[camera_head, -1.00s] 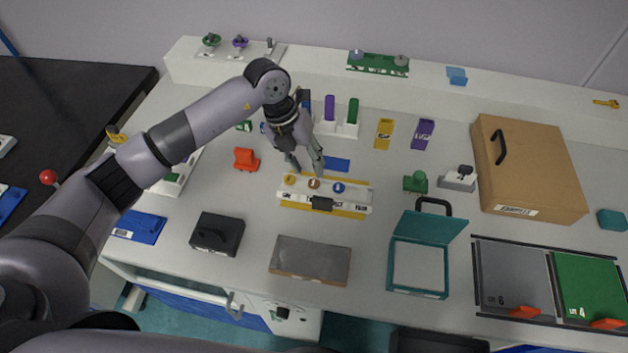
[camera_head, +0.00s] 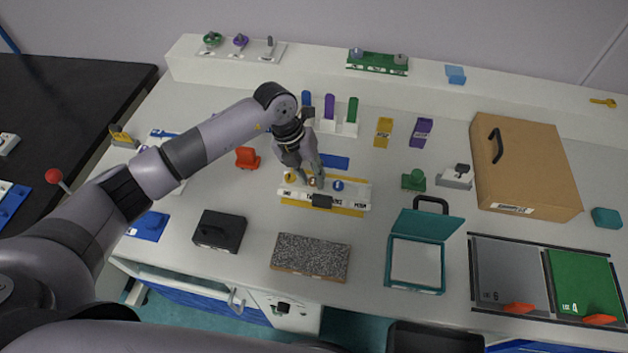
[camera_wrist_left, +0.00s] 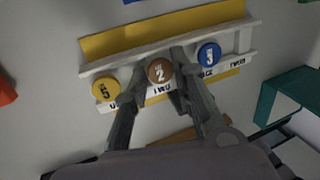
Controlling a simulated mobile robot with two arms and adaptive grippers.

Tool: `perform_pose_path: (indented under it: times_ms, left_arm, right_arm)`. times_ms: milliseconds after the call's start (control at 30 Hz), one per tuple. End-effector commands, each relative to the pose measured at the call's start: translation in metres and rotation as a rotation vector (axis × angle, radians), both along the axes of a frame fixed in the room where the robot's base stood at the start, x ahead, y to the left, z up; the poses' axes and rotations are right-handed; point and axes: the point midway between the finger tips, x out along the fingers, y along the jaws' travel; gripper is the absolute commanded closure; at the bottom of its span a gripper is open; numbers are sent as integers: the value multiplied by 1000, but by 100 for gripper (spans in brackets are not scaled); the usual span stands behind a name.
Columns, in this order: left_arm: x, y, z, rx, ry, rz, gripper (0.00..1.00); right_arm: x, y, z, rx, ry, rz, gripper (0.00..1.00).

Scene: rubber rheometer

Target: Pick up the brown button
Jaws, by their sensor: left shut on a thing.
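The brown button (camera_wrist_left: 160,71), marked 2, sits in the middle of a white rack (camera_head: 350,197) with a yellow base. The yellow button (camera_wrist_left: 106,89) is on one side of it and the blue button (camera_wrist_left: 208,55) on the other; the blue one also shows in the head view (camera_head: 338,185). My left gripper (camera_head: 313,184) points down at the rack, with its fingers on either side of the brown button. In the left wrist view the gripper (camera_wrist_left: 158,82) is shut on the brown button, which is still at its place in the rack. My right gripper is out of view.
A red-orange object (camera_head: 247,158) stands left of the rack. A black box (camera_head: 219,231), a speckled block (camera_head: 311,257) and an open teal box (camera_head: 417,264) are in front. Upright coloured pieces (camera_head: 329,112) stand behind. A green knob (camera_head: 414,180) is to the right.

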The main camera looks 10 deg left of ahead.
Motion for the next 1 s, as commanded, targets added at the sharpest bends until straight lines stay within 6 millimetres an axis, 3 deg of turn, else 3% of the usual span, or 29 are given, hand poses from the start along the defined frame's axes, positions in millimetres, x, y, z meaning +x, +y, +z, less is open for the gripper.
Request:
perform_pose_path:
  times_ms: [267, 467, 567, 1000]
  left_arm:
    - [1, 0, 3, -1, -1, 0, 91]
    - [2, 0, 24, -1, -6, -1, 91]
    - [2, 0, 43, -2, -7, -1, 91]
    - [1, 0, 163, 0, -6, 0, 91]
  right_arm:
    - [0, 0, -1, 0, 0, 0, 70]
    - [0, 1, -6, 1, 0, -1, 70]
    - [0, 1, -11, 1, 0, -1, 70]
    - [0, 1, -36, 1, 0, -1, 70]
